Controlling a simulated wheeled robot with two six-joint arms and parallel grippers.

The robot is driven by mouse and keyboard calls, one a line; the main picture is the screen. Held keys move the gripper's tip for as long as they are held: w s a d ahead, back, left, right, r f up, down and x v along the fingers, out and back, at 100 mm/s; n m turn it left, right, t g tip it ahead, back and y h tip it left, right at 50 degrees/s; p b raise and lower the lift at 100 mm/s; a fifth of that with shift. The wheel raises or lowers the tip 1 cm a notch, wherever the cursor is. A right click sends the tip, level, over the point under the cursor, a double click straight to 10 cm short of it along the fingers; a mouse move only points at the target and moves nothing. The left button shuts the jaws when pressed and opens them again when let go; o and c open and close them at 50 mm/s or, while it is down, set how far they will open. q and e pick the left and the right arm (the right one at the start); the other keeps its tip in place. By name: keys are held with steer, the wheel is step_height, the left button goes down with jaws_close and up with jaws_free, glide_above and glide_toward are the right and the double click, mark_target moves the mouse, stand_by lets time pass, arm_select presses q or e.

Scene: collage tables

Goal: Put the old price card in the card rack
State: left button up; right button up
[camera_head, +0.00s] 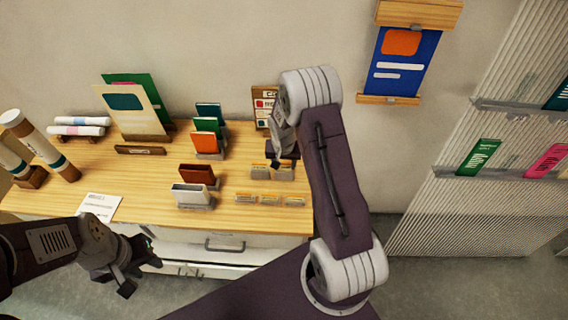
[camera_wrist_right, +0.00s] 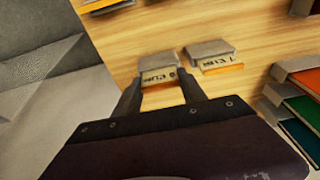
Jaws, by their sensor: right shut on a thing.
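In the right wrist view a price card (camera_wrist_right: 160,77) with dark print and an orange edge is between the fingers of my right gripper (camera_wrist_right: 161,93), which is shut on it. The card is at the front of a small grey holder (camera_wrist_right: 154,62); I cannot tell whether it is free of it. A second price card (camera_wrist_right: 216,60) is at a similar holder beside it. In the head view my right gripper (camera_head: 275,162) is low over the table's right part, partly hidden by its arm. My left gripper (camera_head: 132,268) is open and empty before the table. Which holder is the card rack is unclear.
Small label holders (camera_head: 270,199) stand in a row near the wooden table's (camera_head: 140,200) front edge. Stands with a white card (camera_head: 190,194), a brown one (camera_head: 197,174) and an orange one (camera_head: 205,142) are left of my right gripper. A white sheet (camera_head: 99,206) lies front left.

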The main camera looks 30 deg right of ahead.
steer(key=shift+f, duration=0.35)
steer(key=o, duration=1.8)
steer(key=shift+c, duration=0.2)
steer(key=shift+r, duration=0.15)
